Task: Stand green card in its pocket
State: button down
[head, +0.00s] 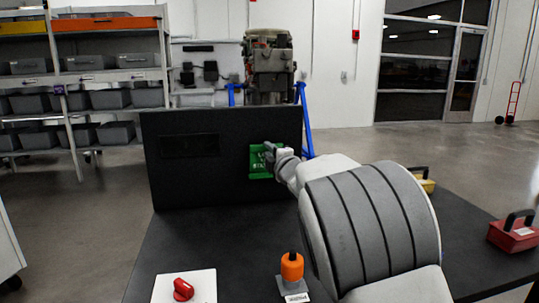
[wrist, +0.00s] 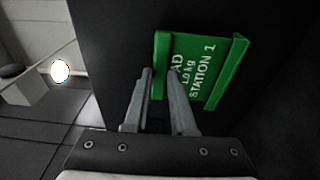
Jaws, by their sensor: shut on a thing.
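The green card (head: 258,163) is upright at the right part of the black upright board (head: 215,190). In the wrist view the green card (wrist: 198,75) shows white lettering, partly readable as "STATION 1", and a raised green strip along each side. My gripper (head: 270,155) is at the card, in front of the board. In the wrist view my gripper (wrist: 156,75) has its two fingers closed about the card's near left strip, hiding part of the lettering. I cannot tell whether the card touches the board.
A darker rectangular patch (head: 190,146) is on the board's upper left. On the black table (head: 225,240) are a white plate with a red knob (head: 183,289), an orange-topped piece (head: 292,268) and a red box with a handle (head: 512,234). A yellow box (head: 426,184) is partly behind my arm.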

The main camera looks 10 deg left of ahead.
notch_tip(320, 180, down, 2)
jog(key=shift+f, duration=0.1)
jog(key=c, duration=0.7)
grip_release()
jog(key=shift+o, duration=0.2)
jog(key=shift+r, duration=0.25)
jog(key=shift+r, duration=0.15)
jog(key=shift+o, duration=0.8)
jog(key=shift+r, duration=0.1)
jog(key=v, duration=0.7)
jog(key=shift+b, duration=0.45)
